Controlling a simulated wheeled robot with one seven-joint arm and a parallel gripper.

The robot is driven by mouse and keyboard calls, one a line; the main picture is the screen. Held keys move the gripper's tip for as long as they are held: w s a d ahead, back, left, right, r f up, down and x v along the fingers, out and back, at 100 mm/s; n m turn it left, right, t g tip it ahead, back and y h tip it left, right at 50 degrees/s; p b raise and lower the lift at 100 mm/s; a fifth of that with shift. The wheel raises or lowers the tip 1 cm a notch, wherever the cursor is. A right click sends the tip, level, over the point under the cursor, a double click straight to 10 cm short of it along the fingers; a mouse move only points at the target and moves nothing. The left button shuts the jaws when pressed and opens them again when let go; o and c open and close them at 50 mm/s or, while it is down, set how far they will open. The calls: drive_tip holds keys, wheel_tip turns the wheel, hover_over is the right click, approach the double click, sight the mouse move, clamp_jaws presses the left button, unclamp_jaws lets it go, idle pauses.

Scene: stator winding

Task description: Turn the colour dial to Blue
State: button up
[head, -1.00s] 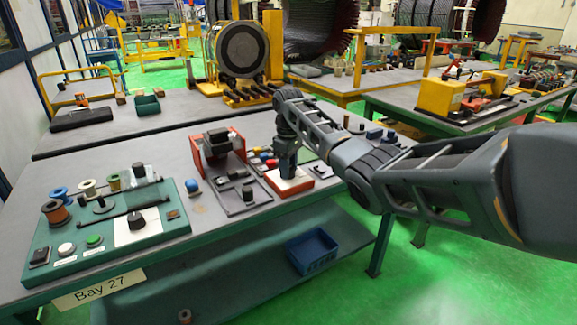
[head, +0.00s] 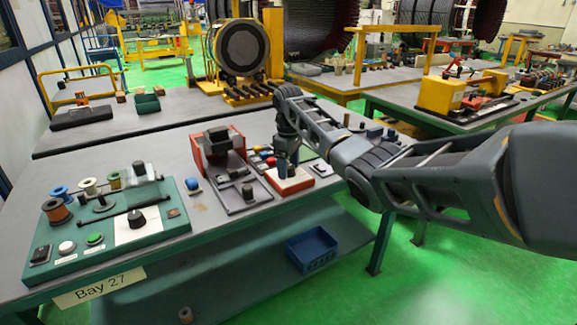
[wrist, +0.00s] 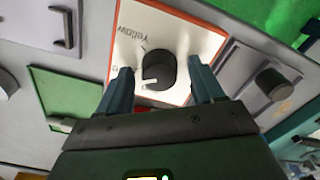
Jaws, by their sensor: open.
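The colour dial is a black round knob (wrist: 158,70) with a white pointer mark, on a white panel (wrist: 185,32) with an orange-red border. The word "Yellow" reads along the panel; other lettering by the knob is partly hidden. In the wrist view the pointer aims left, away from the knob's middle. My gripper (wrist: 161,75) is open, with one finger on each side of the knob; I cannot tell whether they touch it. In the head view my gripper (head: 287,170) points down over the red-edged panel (head: 301,184) and hides the knob.
A green board (head: 65,262) with spools, buttons and another black knob (head: 137,218) lies at the left. A red-sided fixture (head: 237,143) stands just left of my gripper. Small coloured items sit behind the panel. A blue bin (head: 312,250) rests on the lower shelf.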

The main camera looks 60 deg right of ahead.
sight(289, 166)
wheel_tip(289, 166, up, 8)
drive_tip(key=shift+f+b, duration=0.1)
drive_tip(key=shift+b, duration=0.25)
idle(0.6)
